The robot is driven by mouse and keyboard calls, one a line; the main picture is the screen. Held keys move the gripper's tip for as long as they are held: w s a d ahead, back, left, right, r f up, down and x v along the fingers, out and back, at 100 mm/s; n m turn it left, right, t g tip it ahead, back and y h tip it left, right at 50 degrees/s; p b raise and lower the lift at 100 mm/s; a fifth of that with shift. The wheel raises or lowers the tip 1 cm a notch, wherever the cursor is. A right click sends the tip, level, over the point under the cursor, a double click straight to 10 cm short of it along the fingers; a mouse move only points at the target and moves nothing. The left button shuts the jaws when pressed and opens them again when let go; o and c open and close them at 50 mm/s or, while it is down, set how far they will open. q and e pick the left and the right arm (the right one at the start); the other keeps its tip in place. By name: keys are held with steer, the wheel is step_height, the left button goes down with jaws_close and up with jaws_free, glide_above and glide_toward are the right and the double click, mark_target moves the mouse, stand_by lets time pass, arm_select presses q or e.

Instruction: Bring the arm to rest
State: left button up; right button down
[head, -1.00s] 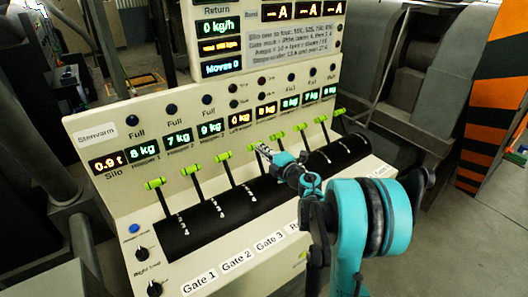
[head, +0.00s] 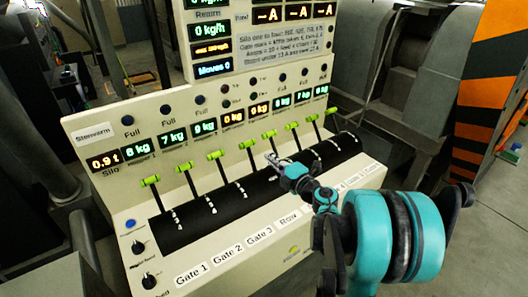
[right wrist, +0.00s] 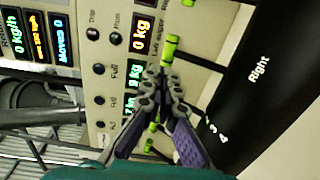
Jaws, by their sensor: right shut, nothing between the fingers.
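My right gripper (head: 272,158) is shut and empty in the head view. It hangs in front of the control panel, just below the green handle of the fourth lever from the left (head: 248,143), and looks apart from it. In the right wrist view its closed fingertips (right wrist: 160,75) show close to a green lever handle (right wrist: 170,48); I cannot tell whether they touch it. My teal right arm (head: 372,235) reaches in from the lower right. My left gripper is not in view.
The cream control panel (head: 80,132) has a row of several green-handled levers on a black curved strip (head: 180,238). Small displays and buttons sit above. Dark machinery (head: 405,100) and an orange-black striped post (head: 490,80) stand at right. Grey floor (head: 490,240) is open at lower right.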

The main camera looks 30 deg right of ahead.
steer(key=shift+s+d+r, duration=0.1)
steer(key=shift+s+r, duration=0.05)
steer(key=shift+s, duration=0.55)
steer(key=shift+s+r, duration=0.15)
steer(key=shift+s, duration=0.5)
step_height(320, 180, up, 10)
steer(key=s+a+f+m+h, duration=0.1)
steer(key=s+a+m+h, duration=0.15)
steer(key=m+h, duration=0.75)
steer(key=s+a+f+m+g+y, duration=0.8)
steer(key=s+a+f, duration=0.8)
steer(key=s+a, duration=0.2)
steer(key=shift+s+a+f+m+g, duration=0.15)
steer(key=shift+s+f+m+g, duration=0.3)
steer(key=shift+g, duration=0.75)
steer(key=shift+w+r, duration=0.1)
steer(key=shift+w, duration=0.05)
